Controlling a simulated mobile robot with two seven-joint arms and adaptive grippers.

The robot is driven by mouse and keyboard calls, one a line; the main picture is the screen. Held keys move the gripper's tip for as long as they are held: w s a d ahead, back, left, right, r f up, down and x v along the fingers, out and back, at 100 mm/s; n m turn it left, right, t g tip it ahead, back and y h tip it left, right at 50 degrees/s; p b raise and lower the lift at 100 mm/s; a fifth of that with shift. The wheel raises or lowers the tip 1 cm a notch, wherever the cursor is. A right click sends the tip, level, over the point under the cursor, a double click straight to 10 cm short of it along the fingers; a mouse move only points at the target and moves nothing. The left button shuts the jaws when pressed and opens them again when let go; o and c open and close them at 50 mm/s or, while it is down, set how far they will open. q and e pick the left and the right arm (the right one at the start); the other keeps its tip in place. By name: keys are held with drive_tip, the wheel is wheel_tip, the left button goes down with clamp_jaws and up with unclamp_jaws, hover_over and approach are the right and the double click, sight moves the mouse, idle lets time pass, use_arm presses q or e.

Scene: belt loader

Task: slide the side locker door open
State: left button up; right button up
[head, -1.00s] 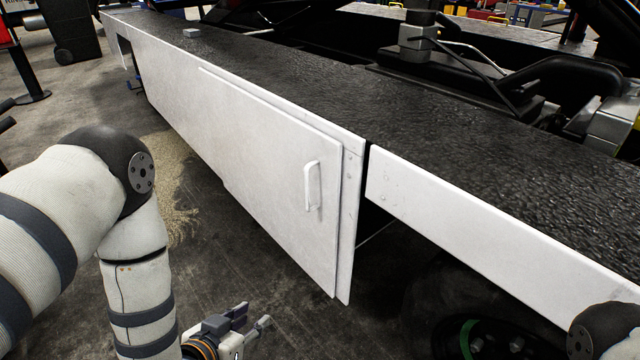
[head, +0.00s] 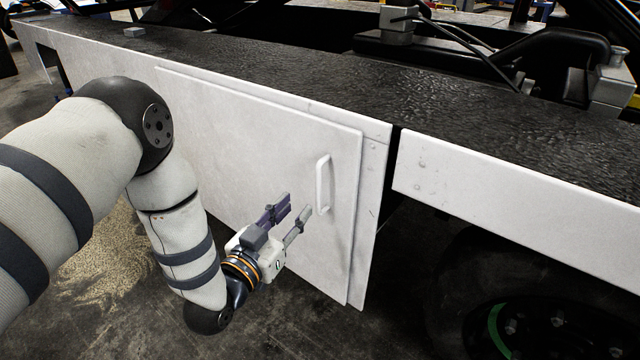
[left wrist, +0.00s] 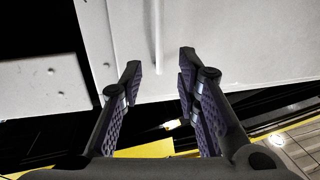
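The white locker door (head: 255,150) is a flat panel on the side of the loader, and its right edge lies near the end of the white side wall. A white bar handle (head: 322,184) stands upright near the door's right edge. My left gripper (head: 295,208) is open and empty, just left of and a little below the handle, pointing toward it. In the left wrist view the handle (left wrist: 158,38) runs down between and beyond the two spread fingertips (left wrist: 160,75), not between the pads. My right gripper is not in view.
A white side panel (head: 510,195) continues right of a dark gap. A black wheel (head: 510,325) sits below it. The dark rough deck (head: 300,75) runs along the top. Grey floor with spilled granules (head: 105,265) lies at the lower left.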

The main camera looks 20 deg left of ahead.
sight(317, 184)
use_arm(q)
drive_tip(key=w, duration=0.3)
drive_tip(key=w+d+b, duration=0.1)
drive_tip(key=w, duration=0.3)
drive_tip(key=w+b, duration=0.1)
drive_tip(key=w, duration=0.2)
drive_tip(key=shift+w+d, duration=0.35)
drive_tip(key=shift+w, duration=0.05)
clamp_jaws()
